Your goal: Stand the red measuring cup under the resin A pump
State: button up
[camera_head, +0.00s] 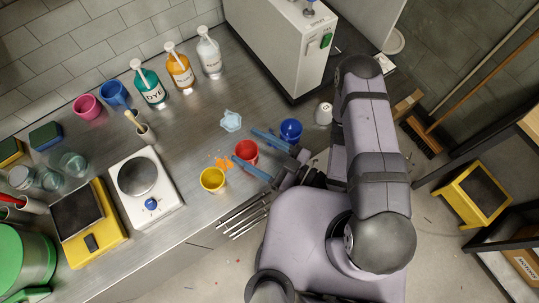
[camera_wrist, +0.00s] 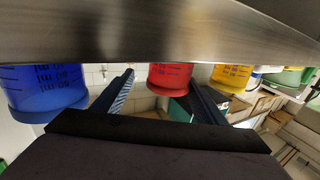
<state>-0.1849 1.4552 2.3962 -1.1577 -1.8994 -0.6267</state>
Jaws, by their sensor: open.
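The red measuring cup (camera_head: 246,151) stands upright on the steel bench, between the blue and yellow cups. My gripper (camera_head: 244,146) is open, with its blue fingers on either side of the red cup near their tips. Three pump bottles stand at the back: teal marked DYE (camera_head: 149,87), orange (camera_head: 180,70) and clear (camera_head: 209,57). The orange and clear labels are too small to read surely.
A blue cup (camera_head: 291,130) and a yellow cup (camera_head: 213,179) stand close to the fingers. An orange splash (camera_head: 221,162) and a pale blue piece (camera_head: 231,121) lie behind. A white hotplate (camera_head: 146,190) is left; a large grey machine (camera_head: 283,42) is at the back right.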

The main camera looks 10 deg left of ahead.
jog(key=shift+v, duration=2.5)
jog(key=shift+s+d, duration=0.25)
jog(key=shift+d, duration=0.4)
jog(key=shift+o, duration=0.5)
jog(key=shift+r, duration=0.1)
